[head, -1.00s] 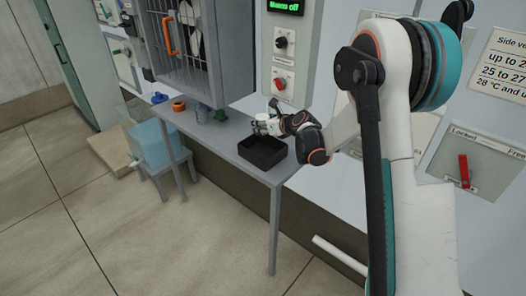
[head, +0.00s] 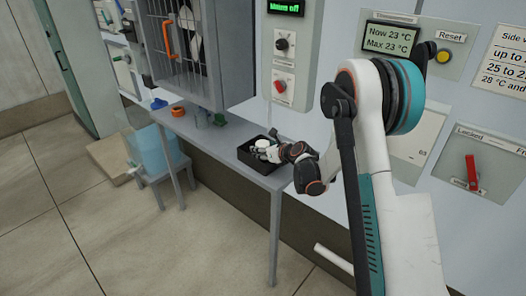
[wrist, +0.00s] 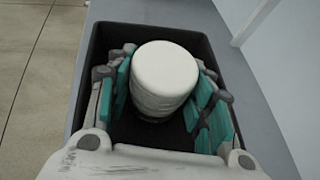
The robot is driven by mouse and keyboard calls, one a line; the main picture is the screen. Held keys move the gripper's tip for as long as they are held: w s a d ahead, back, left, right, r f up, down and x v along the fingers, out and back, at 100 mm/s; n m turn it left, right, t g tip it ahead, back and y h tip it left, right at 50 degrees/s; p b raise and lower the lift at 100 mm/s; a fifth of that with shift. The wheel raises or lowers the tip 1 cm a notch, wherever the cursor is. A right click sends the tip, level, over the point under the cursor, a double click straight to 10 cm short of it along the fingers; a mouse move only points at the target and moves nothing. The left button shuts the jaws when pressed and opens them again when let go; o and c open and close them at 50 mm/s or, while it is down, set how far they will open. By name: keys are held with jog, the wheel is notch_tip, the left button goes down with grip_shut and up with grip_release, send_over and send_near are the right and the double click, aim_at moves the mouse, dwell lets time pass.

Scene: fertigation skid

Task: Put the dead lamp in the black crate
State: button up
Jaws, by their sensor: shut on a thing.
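The dead lamp shows as a white, round-topped cylinder (wrist: 163,78) between my gripper's fingers in the wrist view. It is a small white shape (head: 262,144) in the head view. My gripper (wrist: 165,95) is shut on it, with teal pads on both sides. The black crate (head: 284,185) sits on the grey table. Lamp and fingers are within the crate's outline, and its dark walls (wrist: 100,38) surround them in the wrist view. The lamp's lower end is hard to see, so I cannot tell whether it touches the crate floor.
The grey table (head: 220,135) also holds an orange ring (head: 178,111), a blue item (head: 159,103) and a small green item (head: 220,119) left of the crate. A barred cabinet (head: 190,50) hangs above. A bluish tank (head: 158,150) stands on a low stand at left.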

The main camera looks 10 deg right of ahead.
jog(key=shift+s+f, duration=0.1)
jog(key=shift+f, duration=0.1)
jog(key=o, duration=1.2)
jog(key=shift+c, duration=0.2)
